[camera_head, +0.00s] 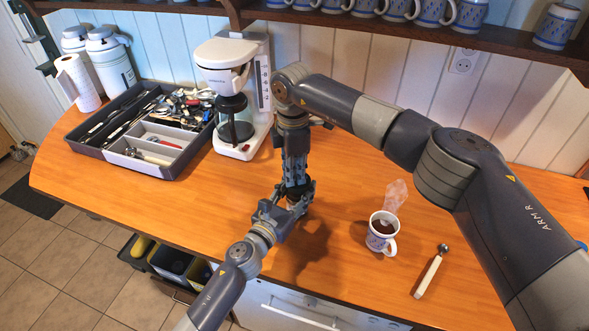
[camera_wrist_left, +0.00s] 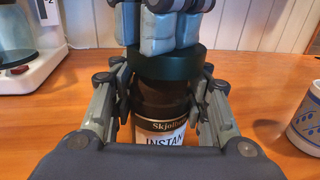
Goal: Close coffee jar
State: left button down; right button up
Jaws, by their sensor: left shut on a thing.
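The coffee jar (camera_wrist_left: 160,105) is brown glass with a white and black label. It stands upright between the fingers of my left gripper (camera_wrist_left: 160,128), which is shut on its body. The dark green lid (camera_wrist_left: 168,66) is at the jar's mouth; I cannot tell whether it is seated. The pads of my right gripper (camera_wrist_left: 172,35) come down from above and overlap the lid's upper edge. Whether they pinch it is unclear. In the head view, my left gripper (camera_head: 291,205) and right gripper (camera_head: 297,186) meet there and hide most of the jar.
A mug of dark drink (camera_head: 382,232) and a white-handled scoop (camera_head: 429,276) are right of the grippers. The coffee maker (camera_head: 230,75) and the utensil tray (camera_head: 85,150) stand at the back left. The wooden counter (camera_head: 190,200) left of the grippers is clear.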

pick_arm(q)
jog(key=shift+w+d+r, duration=0.1)
jog(key=shift+r, duration=0.3)
pick_arm(e)
jog(key=shift+d+f, duration=0.1)
jog(key=shift+f, duration=0.05)
jog(key=shift+r, duration=0.5)
pick_arm(q)
jog(key=shift+f, duration=0.1)
pick_arm(e)
jog(key=shift+r, duration=1.55)
pick_arm(q)
jog(key=c, duration=0.8)
grip_release()
jog(key=shift+f, duration=0.1)
jog(key=shift+s+a+f, duration=0.1)
jog(key=shift+s+a, duration=0.2)
jog(key=shift+s, duration=0.25)
jog(key=v, duration=0.9)
jog(key=shift+s, duration=0.1)
pick_arm(e)
jog(key=shift+s, duration=0.1)
pick_arm(q)
jog(key=shift+v, duration=0.85)
